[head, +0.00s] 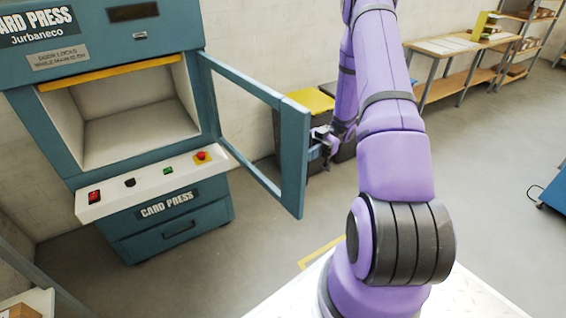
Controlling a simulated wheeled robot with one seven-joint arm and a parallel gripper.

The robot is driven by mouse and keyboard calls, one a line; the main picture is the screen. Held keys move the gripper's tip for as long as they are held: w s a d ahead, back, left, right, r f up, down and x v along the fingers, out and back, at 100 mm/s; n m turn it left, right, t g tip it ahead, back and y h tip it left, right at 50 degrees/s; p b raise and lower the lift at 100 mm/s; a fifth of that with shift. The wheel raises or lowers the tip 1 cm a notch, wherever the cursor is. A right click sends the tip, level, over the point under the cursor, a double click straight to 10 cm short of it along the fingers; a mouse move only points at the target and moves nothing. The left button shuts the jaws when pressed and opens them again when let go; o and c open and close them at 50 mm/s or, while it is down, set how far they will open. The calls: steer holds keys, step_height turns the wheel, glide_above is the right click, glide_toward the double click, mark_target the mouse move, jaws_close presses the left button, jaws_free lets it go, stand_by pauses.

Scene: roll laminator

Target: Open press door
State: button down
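The card press (60,140) is a teal cabinet at the left with an open white chamber (135,125). Its door (292,155), a teal frame with a see-through window, is swung wide open on its right-side hinge and sticks out toward me. My purple arm reaches over to the door's outer edge. My gripper (322,148) is at that edge, by the handle area on the door's far side. The fingers are small and partly hidden by the door and arm, so I cannot tell whether they are closed on the handle.
A white control ledge (150,184) with a red button juts out below the chamber. A yellow-topped dark box (310,101) stands behind the door. Shelving tables (450,60) line the back wall. The grey floor at the right is mostly free.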

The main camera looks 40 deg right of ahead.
steer(key=shift+w+d, duration=0.15)
steer(key=shift+d, duration=1.55)
steer(key=c, duration=1.1)
jaws_free()
steer(key=d, duration=0.7)
steer(key=w+d, duration=0.1)
steer(key=d, duration=0.2)
steer(key=shift+w+d, duration=0.1)
steer(key=shift+d, duration=0.3)
steer(key=shift+a, duration=0.1)
